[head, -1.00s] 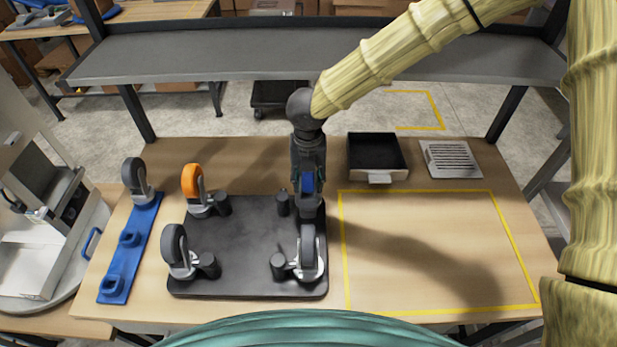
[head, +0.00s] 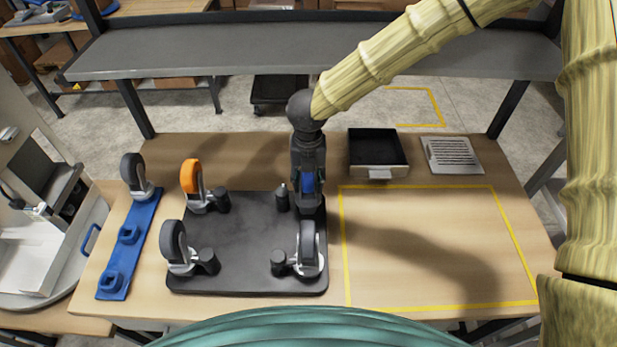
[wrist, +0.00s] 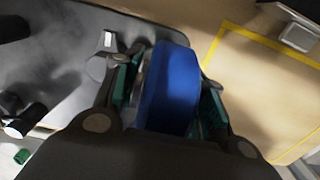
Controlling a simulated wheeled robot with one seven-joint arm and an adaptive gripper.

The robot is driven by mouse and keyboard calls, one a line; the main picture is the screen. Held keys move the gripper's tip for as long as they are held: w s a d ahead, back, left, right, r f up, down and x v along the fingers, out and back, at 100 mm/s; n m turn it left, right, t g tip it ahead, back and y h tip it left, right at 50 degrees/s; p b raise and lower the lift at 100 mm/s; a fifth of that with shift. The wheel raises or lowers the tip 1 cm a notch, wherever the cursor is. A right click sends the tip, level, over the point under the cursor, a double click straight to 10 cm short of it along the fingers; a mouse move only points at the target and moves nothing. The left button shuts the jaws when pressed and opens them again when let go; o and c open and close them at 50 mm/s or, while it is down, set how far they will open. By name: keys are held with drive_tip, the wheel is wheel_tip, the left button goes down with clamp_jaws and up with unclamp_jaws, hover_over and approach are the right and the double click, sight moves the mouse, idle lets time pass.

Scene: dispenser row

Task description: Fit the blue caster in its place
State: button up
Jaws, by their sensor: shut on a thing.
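The blue caster (wrist: 170,90) is between the fingers of my gripper (wrist: 165,85), which is shut on its wheel. In the head view my gripper (head: 309,190) points down at the far right corner of the black base plate (head: 245,240), and a bit of the blue wheel (head: 309,182) shows between the fingers. The caster's lower end and the seat under it are hidden by my gripper. The plate carries an orange caster (head: 191,180) at far left, a grey caster (head: 175,245) at near left and another grey caster (head: 308,245) at near right.
A blue rack (head: 128,245) at the left holds a dark caster (head: 134,172) at its far end; its other holders look empty. A black tray (head: 375,152) and a slotted plate (head: 452,156) lie at the back right. The yellow-outlined area (head: 430,245) is clear. A shelf (head: 320,60) spans the back.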

drive_tip(key=shift+f, duration=0.3)
drive_tip(key=o, duration=1.3)
drive_tip(key=shift+o, duration=0.2)
drive_tip(key=shift+r, duration=0.1)
wheel_tip(320, 180, up, 11)
drive_tip(key=shift+s+f, duration=0.1)
drive_tip(key=shift+f, duration=0.1)
drive_tip(key=shift+r, duration=0.65)
drive_tip(key=shift+d, duration=0.1)
